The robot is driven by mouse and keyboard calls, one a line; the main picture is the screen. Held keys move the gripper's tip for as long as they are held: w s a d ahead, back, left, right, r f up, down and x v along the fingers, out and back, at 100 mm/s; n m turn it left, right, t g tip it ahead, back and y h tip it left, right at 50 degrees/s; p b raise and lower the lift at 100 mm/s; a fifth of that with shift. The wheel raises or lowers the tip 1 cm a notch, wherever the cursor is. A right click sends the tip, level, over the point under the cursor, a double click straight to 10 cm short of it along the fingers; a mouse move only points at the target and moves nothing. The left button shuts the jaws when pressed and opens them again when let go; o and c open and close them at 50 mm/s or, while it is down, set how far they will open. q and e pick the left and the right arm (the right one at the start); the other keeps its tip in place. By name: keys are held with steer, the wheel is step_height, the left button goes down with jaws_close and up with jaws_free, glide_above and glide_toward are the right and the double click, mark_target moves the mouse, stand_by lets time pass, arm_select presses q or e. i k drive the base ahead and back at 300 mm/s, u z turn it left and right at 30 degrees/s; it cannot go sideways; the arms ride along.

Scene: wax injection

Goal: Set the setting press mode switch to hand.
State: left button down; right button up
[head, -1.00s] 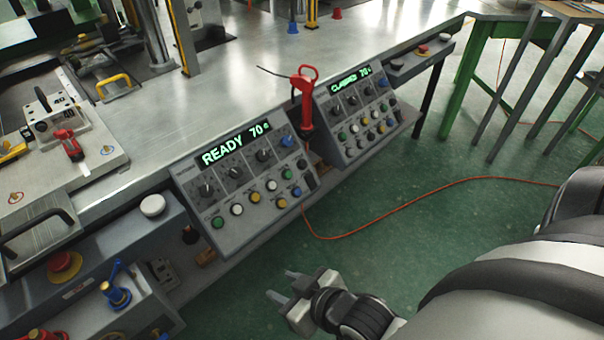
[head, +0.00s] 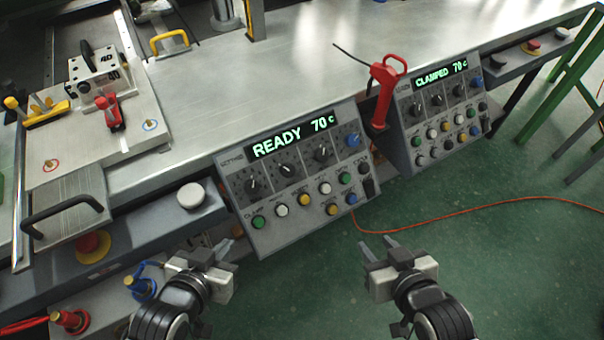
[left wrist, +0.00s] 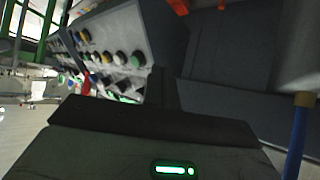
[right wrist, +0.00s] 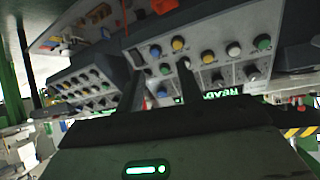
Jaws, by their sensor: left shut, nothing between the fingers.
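The nearer control panel (head: 300,205), with a small label that seems to read "SETTING", shows "READY 70 c" in green. Its upper row has black rotary knobs (head: 287,170) and a blue knob (head: 352,140); coloured buttons sit below. The labels are too small to tell which is the mode switch. My left gripper (head: 228,250) is shut and empty, just below the panel's lower left corner. My right gripper (head: 379,246) is open and empty, in front of and below its lower right corner. The panel also shows in the right wrist view (right wrist: 215,75), upside down.
A second panel (head: 440,115) reading "CLAMPED 70 c" stands to the right, with a red-handled tool (head: 383,95) between the panels. A white round button (head: 191,195) and a red one (head: 93,246) lie left. An orange cable (head: 470,227) crosses the green floor.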

mark_target(369, 187)
steer(key=k, duration=0.5)
steer(key=z, duration=1.45)
steer(key=i, duration=0.6)
steer(key=u, duration=1.25)
